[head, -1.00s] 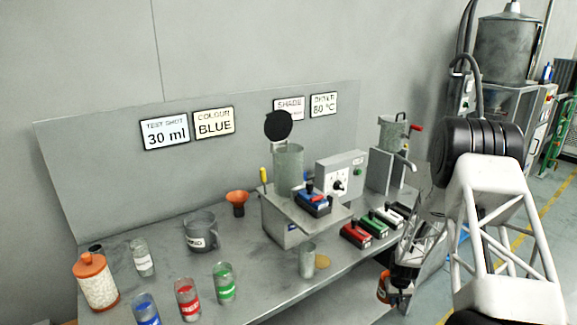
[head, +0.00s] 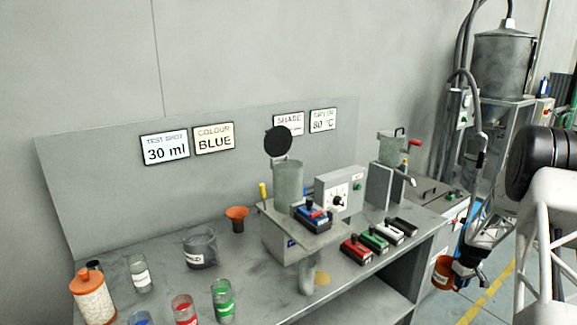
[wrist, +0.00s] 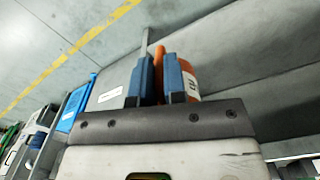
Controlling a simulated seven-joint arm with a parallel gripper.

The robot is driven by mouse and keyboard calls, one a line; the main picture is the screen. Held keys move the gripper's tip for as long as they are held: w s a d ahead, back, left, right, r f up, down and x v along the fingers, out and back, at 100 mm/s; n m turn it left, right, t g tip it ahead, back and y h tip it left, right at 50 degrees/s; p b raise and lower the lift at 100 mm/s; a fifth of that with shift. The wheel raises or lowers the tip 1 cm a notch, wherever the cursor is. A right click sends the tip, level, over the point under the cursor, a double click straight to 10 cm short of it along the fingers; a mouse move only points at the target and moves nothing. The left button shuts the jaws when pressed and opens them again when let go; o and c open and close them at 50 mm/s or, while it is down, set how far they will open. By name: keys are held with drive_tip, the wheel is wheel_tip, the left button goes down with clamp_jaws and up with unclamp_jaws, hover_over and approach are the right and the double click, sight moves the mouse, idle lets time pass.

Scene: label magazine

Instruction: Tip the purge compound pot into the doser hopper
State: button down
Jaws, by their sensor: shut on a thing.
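My gripper (head: 463,270) is shut on the orange purge compound pot (head: 444,276), at the right of the head view, beyond the bench's right end. In the wrist view an orange part of the pot (wrist: 181,66) shows between and beside the blue jaws (wrist: 160,82), with a white label partly in sight. The pot looks roughly upright; its contents cannot be seen. The doser hopper (head: 288,186) is a grey cylinder on the bench machine, well left of the pot. Its round black lid (head: 277,142) stands raised.
Coloured slide blocks (head: 356,250) lie along the bench front, and a block with a blue part (head: 313,217) sits before the hopper. A control box (head: 340,190) and a lidded grey vessel (head: 392,149) stand right of it. A metal cup (head: 307,278) stands below.

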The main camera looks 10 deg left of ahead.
drive_tip(key=w+d+r+n, duration=0.3)
drive_tip(key=w+d+r, duration=0.15)
drive_tip(key=r, duration=0.45)
drive_tip(key=w+d+r+n, duration=0.3)
drive_tip(key=w+d+r, duration=0.15)
drive_tip(key=r, duration=0.55)
drive_tip(key=w+a+r+n, duration=0.25)
drive_tip(key=a+r, duration=0.25)
drive_tip(key=a, duration=0.5)
drive_tip(key=w+a+r+n, duration=0.25)
drive_tip(key=a+r, duration=0.35)
drive_tip(key=a, duration=0.4)
drive_tip(key=w+a+r+n, duration=0.1)
drive_tip(key=w+a+r, duration=0.3)
drive_tip(key=a, duration=0.6)
drive_tip(key=s+a+r+n, duration=0.1)
drive_tip(key=a+r, duration=0.2)
drive_tip(key=a, duration=0.6)
drive_tip(key=s+a+r+n, duration=0.1)
drive_tip(key=s+a+r, duration=0.1)
drive_tip(key=a, duration=0.7)
drive_tip(key=s+a+r+n, duration=0.1)
drive_tip(key=a+r, duration=0.2)
drive_tip(key=a, duration=0.6)
drive_tip(key=shift+s+r, duration=0.3)
drive_tip(key=shift+s, duration=0.05)
drive_tip(key=shift+s+r, duration=0.1)
drive_tip(key=shift+s, duration=0.1)
